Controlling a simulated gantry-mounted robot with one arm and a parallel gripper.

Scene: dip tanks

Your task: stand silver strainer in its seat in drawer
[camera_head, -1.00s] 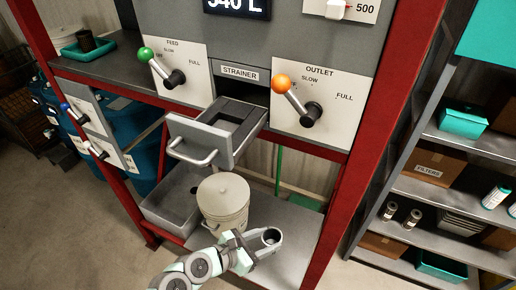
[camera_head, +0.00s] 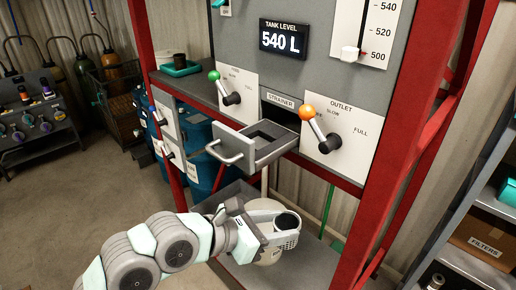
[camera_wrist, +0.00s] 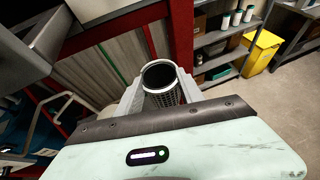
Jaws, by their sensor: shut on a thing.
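The silver strainer (camera_head: 288,240) is a small perforated cup with a dark open top. My gripper (camera_head: 284,229) is shut on it and holds it roughly upright, in front of and above the pale bucket. In the wrist view the strainer (camera_wrist: 163,88) sits between the jaws, its round mouth facing up and its mesh side showing. The drawer (camera_head: 268,157) under the STRAINER label is pulled out, above and behind my gripper. Its top has a dark rectangular opening (camera_head: 275,137); no seat detail can be made out inside.
The drawer's bar handle (camera_head: 225,155) sticks out in front. The orange outlet lever (camera_head: 308,112) and green feed lever (camera_head: 214,76) flank the drawer. The pale lidded bucket (camera_head: 264,205) stands below, partly hidden by my gripper. A red post (camera_head: 375,170) rises at the right.

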